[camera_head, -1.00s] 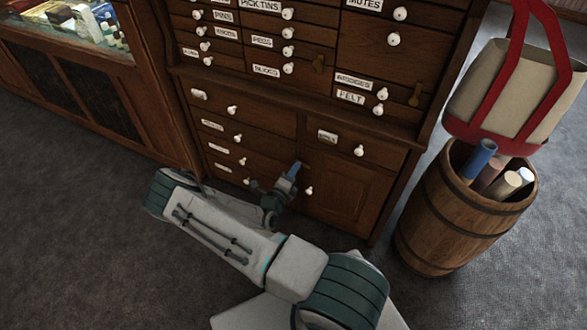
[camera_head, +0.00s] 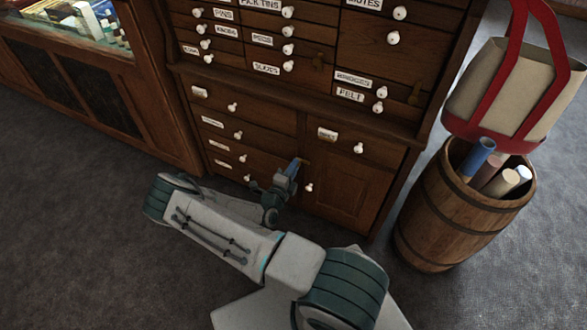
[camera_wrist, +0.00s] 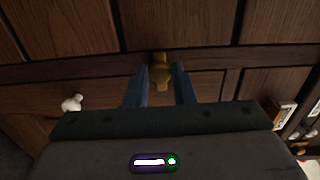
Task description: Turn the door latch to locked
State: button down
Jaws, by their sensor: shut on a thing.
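The door latch (camera_wrist: 161,72) is a small brass turn-piece. In the wrist view it lies between the two blue fingers of my gripper (camera_wrist: 160,68), with its long side running roughly the same way as the fingers. In the head view my gripper (camera_head: 294,167) reaches the upper left edge of the small cabinet door (camera_head: 348,195). The fingers are shut on the latch and largely hide it in the head view. The door looks closed and has a white knob (camera_head: 309,187).
Drawers with white knobs and labels surround the door. A glass-topped counter (camera_head: 75,75) is at the left.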

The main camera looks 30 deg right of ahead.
jog(key=c, duration=1.3)
grip_release()
jog(key=shift+o, duration=0.2)
jog(key=shift+a, duration=0.1)
jog(key=p+v, duration=0.2)
jog(key=v, duration=1.1)
jog(key=shift+s+a, duration=0.25)
jog(key=s+a+r+n+g+y+p, duration=0.1)
jog(key=s+r+n+y+p, duration=0.3)
jog(key=r, duration=1.6)
jog(key=s+a+r+n+g+y+p, duration=0.1)
jog(key=s+r+n+g+y+p, duration=0.3)
jog(key=r+n+p, duration=0.7)
jog(key=s+a+r+n+g+y+p, duration=0.2)
jog(key=s+r+n+y+p, duration=0.4)
jog(key=r, duration=2.5)
jog(key=s+n+g+p, duration=0.1)
jog(key=s+n, duration=0.1)
jog(key=n, duration=0.5)
jog(key=shift+p, duration=0.3)
